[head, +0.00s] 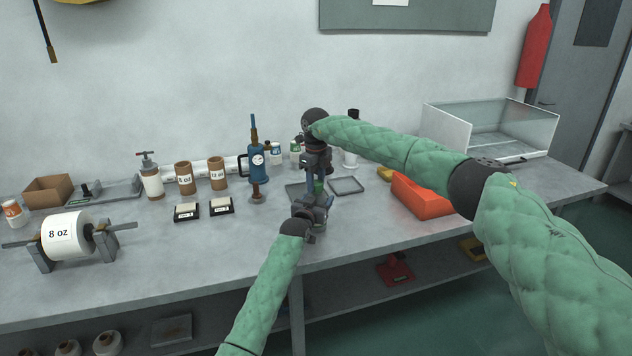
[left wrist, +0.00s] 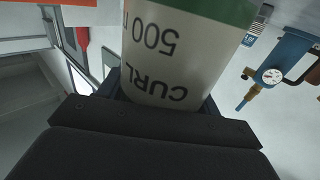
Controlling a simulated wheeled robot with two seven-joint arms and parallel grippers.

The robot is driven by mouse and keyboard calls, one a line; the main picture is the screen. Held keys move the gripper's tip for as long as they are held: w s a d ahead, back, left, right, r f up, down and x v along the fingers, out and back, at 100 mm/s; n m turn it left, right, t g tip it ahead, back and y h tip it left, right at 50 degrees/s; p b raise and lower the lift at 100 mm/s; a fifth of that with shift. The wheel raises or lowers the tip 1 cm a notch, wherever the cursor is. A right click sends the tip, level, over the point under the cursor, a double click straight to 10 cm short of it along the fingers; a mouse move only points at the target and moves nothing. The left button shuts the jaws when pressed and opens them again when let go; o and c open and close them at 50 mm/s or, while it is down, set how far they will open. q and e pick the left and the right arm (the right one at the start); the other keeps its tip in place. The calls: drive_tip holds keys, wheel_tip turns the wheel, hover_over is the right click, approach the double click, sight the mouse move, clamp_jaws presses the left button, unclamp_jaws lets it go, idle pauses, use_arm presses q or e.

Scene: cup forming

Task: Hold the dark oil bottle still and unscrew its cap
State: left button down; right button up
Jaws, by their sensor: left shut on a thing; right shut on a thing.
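The bottle stands on the bench in the head view, mostly hidden by my grippers, with a green part (head: 318,187) showing. In the left wrist view its pale label (left wrist: 175,55) reads "CURL" and "500" upside down, with a green band above. No dark surface of it shows. My left gripper (head: 318,206) is shut around the bottle's body from the front. My right gripper (head: 316,178) points down from above and is shut at the bottle's top, with the cap hidden between its fingers.
A blue gauged device (head: 258,162) stands left of the bottle. An orange bin (head: 420,197) is to the right, below my right arm. A glass-sided box (head: 500,130) stands farther right.

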drive_tip(key=n, duration=0.7)
drive_tip(key=shift+w+d+r, duration=0.1)
drive_tip(key=shift+d, duration=0.05)
drive_tip(key=n, duration=0.5)
drive_tip(key=shift+n, duration=0.4)
drive_tip(key=n, duration=1.2)
drive_tip(key=o, duration=1.1)
